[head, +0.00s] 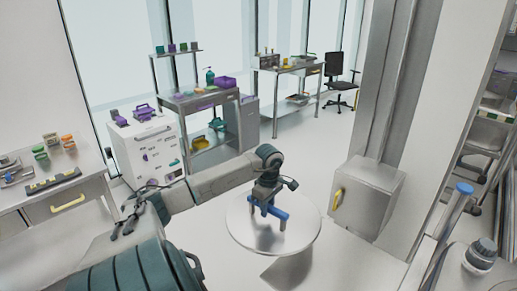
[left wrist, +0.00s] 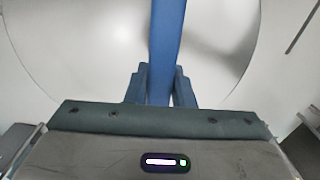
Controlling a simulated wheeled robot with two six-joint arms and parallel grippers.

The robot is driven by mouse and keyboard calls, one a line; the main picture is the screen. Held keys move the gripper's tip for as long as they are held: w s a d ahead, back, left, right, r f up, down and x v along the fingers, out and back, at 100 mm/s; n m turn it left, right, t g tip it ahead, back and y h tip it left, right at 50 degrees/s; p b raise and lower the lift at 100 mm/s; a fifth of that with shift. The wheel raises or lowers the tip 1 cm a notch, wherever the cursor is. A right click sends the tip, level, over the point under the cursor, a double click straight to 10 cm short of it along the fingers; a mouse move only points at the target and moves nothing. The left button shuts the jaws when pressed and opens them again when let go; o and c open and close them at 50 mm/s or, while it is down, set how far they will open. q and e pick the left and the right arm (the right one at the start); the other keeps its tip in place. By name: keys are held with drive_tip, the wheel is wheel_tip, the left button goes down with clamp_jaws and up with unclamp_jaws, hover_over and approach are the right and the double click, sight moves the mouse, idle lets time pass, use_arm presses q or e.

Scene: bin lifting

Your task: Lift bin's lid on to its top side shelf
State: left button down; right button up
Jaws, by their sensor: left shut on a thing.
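A round, pale metal lid (head: 293,233) lies flat in the middle of the head view, with a blue bar handle (head: 281,215) on its top. The disc also fills much of the left wrist view (left wrist: 75,50). My left gripper (head: 264,203) is above the disc and shut on the blue handle. In the left wrist view, the blue bar (left wrist: 166,45) runs between the two fingers (left wrist: 160,85). A grey, darker patch shows under the disc's near edge; I cannot tell if it is the bin's body or a shadow. My right gripper is not in view.
A grey box with a yellow handle (head: 376,205) stands right of the disc. A white cabinet (head: 151,150) and a shelved table (head: 203,103) stand behind. A counter with a yellow-handled drawer (head: 50,209) is at left. The floor behind the disc is clear.

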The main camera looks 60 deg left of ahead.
sight(298, 235)
use_arm(q)
drive_tip(key=w+d+f+m, duration=0.1)
drive_tip(key=d, duration=0.2)
drive_tip(key=w+d+f+m+p, duration=0.1)
drive_tip(key=w+d, duration=0.1)
drive_tip(key=d, duration=0.2)
drive_tip(key=w+d+f+p, duration=0.1)
drive_tip(key=w+d, duration=0.1)
drive_tip(key=d, duration=0.1)
drive_tip(key=shift+d+f+m, duration=0.2)
drive_tip(key=shift+d+m, duration=0.15)
drive_tip(key=shift+m, duration=0.05)
drive_tip(key=w+d+m, duration=0.1)
drive_tip(key=w+d, duration=0.1)
drive_tip(key=d, duration=0.4)
drive_tip(key=w+d+f+m, duration=0.1)
drive_tip(key=w+d, duration=0.1)
drive_tip(key=d, duration=0.4)
drive_tip(key=shift+w+d+f, duration=0.2)
drive_tip(key=shift+w+f, duration=0.1)
drive_tip(key=shift+w, duration=0.1)
drive_tip(key=shift+f, duration=0.1)
